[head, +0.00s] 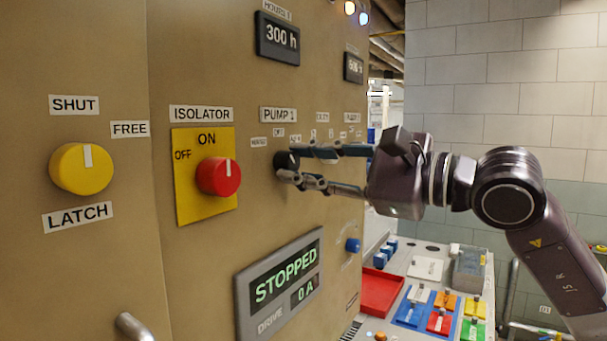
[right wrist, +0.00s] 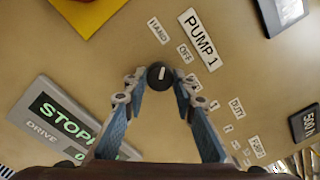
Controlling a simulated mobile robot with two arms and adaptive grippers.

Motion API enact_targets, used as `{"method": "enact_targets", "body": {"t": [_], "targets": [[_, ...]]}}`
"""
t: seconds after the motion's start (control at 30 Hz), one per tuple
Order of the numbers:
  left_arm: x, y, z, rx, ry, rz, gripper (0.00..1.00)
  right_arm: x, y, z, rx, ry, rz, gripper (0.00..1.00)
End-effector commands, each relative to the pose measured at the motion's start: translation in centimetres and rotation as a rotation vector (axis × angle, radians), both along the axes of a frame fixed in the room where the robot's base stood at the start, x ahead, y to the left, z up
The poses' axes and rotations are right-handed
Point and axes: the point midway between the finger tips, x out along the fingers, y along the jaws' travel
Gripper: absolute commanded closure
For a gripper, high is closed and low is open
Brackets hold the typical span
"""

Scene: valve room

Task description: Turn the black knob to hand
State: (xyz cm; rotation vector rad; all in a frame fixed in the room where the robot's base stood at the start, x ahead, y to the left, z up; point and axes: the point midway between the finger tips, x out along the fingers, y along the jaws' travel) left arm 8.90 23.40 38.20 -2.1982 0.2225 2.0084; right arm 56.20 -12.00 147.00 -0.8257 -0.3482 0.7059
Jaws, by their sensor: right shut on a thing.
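The black knob (head: 283,161) sits on the tan panel below the PUMP 1 label (head: 278,114). In the right wrist view the knob (right wrist: 160,74) has a short white mark on its face, nearly upright in the picture. The HAND label (right wrist: 157,30) lies above it there and the OFF label (right wrist: 185,53) to its upper right. I cannot tell exactly where the mark points. My right gripper (head: 293,166) is shut on the knob, with a fingertip on each side; it also shows in the right wrist view (right wrist: 160,88). My left gripper is out of view.
A red ISOLATOR knob (head: 218,176) on a yellow plate and a yellow knob (head: 82,168) are to the left. A STOPPED display (head: 280,280) is below. A red tray (head: 380,292) and several coloured blocks lie on a bench at lower right.

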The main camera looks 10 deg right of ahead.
Motion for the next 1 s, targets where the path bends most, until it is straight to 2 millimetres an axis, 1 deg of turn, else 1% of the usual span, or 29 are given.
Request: {"method": "enact_targets", "body": {"t": [0.2, 0.7, 0.73, 0.87, 1.0], "targets": [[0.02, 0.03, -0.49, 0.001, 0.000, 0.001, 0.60, -0.02, 0.03, -0.06, -0.046, -0.043, 0.000, 0.99], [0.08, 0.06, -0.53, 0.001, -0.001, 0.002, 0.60, -0.03, 0.04, -0.03, -0.060, -0.058, 0.001, 0.99], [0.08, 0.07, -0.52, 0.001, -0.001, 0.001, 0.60, -0.03, 0.04, -0.03, -0.060, -0.058, 0.001, 0.73], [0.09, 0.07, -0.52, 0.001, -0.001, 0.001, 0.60, -0.02, 0.04, -0.02, -0.060, -0.058, 0.001, 0.58], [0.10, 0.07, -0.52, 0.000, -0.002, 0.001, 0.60, -0.02, 0.03, -0.02, -0.058, -0.058, 0.000, 0.57]]}}
